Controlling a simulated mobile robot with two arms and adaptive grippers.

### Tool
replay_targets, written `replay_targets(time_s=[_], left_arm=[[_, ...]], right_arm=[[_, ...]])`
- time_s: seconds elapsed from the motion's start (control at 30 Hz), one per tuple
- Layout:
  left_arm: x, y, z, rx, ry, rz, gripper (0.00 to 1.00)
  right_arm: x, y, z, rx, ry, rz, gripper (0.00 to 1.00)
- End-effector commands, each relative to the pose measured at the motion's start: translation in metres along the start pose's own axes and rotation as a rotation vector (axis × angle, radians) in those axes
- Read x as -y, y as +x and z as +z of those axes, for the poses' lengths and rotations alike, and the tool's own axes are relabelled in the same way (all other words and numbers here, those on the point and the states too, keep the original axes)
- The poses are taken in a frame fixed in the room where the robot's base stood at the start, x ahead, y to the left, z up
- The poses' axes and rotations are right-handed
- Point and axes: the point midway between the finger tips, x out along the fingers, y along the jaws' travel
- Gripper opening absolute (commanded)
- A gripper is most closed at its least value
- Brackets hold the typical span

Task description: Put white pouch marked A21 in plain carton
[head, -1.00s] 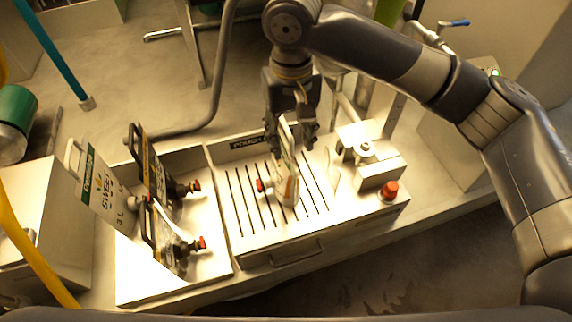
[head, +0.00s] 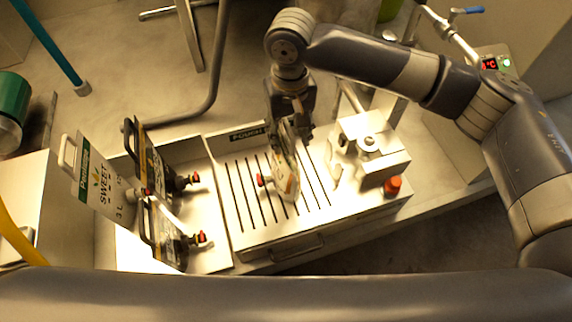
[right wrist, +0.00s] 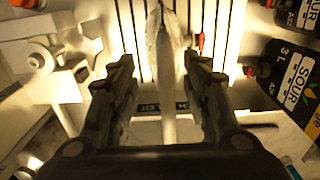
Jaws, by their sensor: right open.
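A white pouch (head: 285,177) with a red cap stands on edge on the slotted metal rack, slightly tilted. My right gripper (head: 290,130) is above it, fingers pointing down around its upper part. In the right wrist view the pouch (right wrist: 166,55) shows edge-on between the two open fingers (right wrist: 168,85), with a gap on either side. I cannot read an A21 mark on it. I cannot make out a plain carton. My left gripper is not in view.
Dark pouches (head: 160,228) with red-tipped taps stand in the left tray (head: 205,250); their SOUR labels show in the right wrist view (right wrist: 292,80). A metal press block (head: 380,160) with an orange knob (head: 393,186) is right of the rack. A grey pipe (head: 213,70) rises behind.

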Motion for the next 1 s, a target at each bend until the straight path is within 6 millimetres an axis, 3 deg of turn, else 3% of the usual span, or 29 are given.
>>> replay_targets(time_s=[0.1,0.3,0.53,0.73,1.0], left_arm=[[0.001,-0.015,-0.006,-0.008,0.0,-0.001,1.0],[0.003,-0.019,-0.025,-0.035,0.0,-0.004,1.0],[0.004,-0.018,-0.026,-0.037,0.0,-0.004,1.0],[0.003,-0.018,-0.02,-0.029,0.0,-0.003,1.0],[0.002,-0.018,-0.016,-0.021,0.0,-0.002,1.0]], right_arm=[[0.005,0.015,-0.002,0.004,-0.001,0.001,0.44],[0.005,0.039,-0.002,0.002,0.0,0.001,0.44],[0.005,0.041,-0.003,0.001,-0.001,0.0,0.44],[0.005,0.041,-0.003,0.001,-0.001,0.0,0.01],[0.006,0.037,-0.004,-0.005,-0.001,-0.002,0.0]])
